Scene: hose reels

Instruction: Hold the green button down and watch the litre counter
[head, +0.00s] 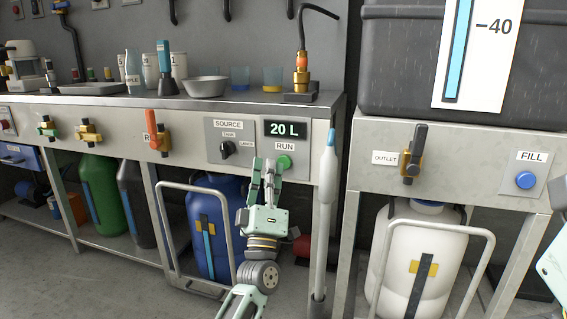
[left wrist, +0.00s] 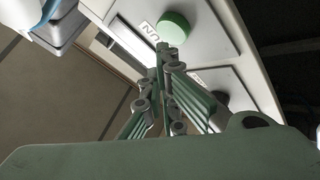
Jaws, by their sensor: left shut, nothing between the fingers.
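The green button (head: 284,162) is on the grey panel under the label RUN. It also shows in the left wrist view (left wrist: 173,28). The litre counter (head: 284,129) is a dark display above it and reads 20 L. My left gripper (head: 264,162) is shut and empty, its fingertips raised close to the left of the green button. In the left wrist view the shut fingers (left wrist: 161,52) point toward the panel, with their tips just beside the button. I cannot tell whether they touch it, nor how far it is pressed.
The SOURCE knob (head: 227,149) sits left of the gripper. A blue canister (head: 226,222) stands below, behind a metal handle. An upright nozzle wand (head: 326,200) stands right of the button. A blue FILL button (head: 525,180) is on the right-hand bench.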

